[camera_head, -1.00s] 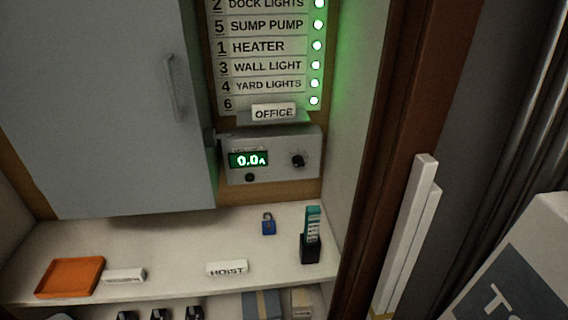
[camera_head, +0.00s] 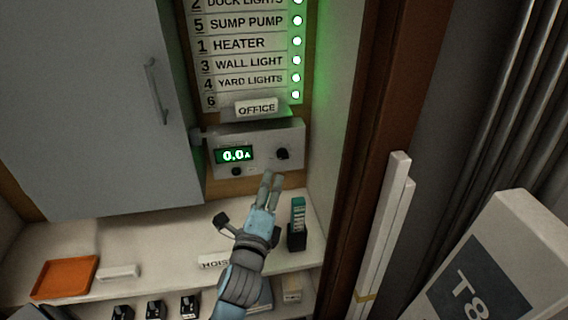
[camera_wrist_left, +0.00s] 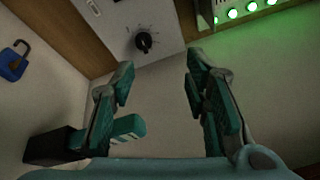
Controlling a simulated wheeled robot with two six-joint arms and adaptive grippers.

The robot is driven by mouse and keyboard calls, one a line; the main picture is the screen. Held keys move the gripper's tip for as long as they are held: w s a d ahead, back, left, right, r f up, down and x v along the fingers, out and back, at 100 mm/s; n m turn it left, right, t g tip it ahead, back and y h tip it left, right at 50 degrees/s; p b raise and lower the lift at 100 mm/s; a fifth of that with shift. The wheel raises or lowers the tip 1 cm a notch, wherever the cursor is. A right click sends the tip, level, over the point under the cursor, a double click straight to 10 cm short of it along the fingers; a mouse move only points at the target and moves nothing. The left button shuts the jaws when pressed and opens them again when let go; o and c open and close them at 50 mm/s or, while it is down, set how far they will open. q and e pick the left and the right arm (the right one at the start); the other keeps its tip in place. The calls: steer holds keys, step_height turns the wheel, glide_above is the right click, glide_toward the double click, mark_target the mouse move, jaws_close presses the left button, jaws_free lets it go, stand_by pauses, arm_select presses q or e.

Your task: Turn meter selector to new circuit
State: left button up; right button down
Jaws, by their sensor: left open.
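The meter (camera_head: 225,172) is a grey box on the cabinet's back wall, with a green display (camera_head: 234,155) reading 0.0 A. Its black selector knob (camera_head: 282,154) is at the right of its face. In the left wrist view the knob (camera_wrist_left: 144,41) shows above the space between the fingers, with small marks around it. My left gripper (camera_head: 270,180) is just below the meter's lower edge, pointing up toward the knob. It is open and empty; both fingers (camera_wrist_left: 160,75) are apart and clear of the knob. My right gripper is out of view.
A black holder with a teal device (camera_head: 298,212) stands on the shelf beside my left wrist. A blue padlock (camera_wrist_left: 13,62) shows in the wrist view. An orange tray (camera_head: 65,277) is at left. The OFFICE label (camera_head: 256,109) sits above the meter; the HOIST label is partly covered.

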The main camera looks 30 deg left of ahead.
mark_target(284, 158)
arm_select(q)
steer(key=w+a+f, duration=0.1)
steer(key=w, duration=0.3)
steer(key=w+a+f+n+b, duration=0.1)
steer(key=w, duration=0.4)
steer(key=w+a+n+g+b, duration=0.1)
steer(key=w, duration=0.4)
steer(key=shift+w+f+h, duration=0.25)
steer(key=shift+f+h, duration=0.05)
steer(key=shift+f, duration=0.1)
jaws_close()
steer(key=m+p, duration=0.1)
steer(key=p, duration=0.1)
steer(key=m+g+p, duration=0.1)
steer(key=p, duration=0.2)
steer(key=m+p, duration=0.1)
steer(key=p, duration=0.2)
steer(key=shift+r+m+g, duration=0.3)
steer(key=shift+g, duration=0.1)
steer(key=shift+f+m+g+y+p, duration=0.2)
steer(key=shift+m+g+y+p, duration=0.3)
steer(key=shift+m+p, duration=0.5)
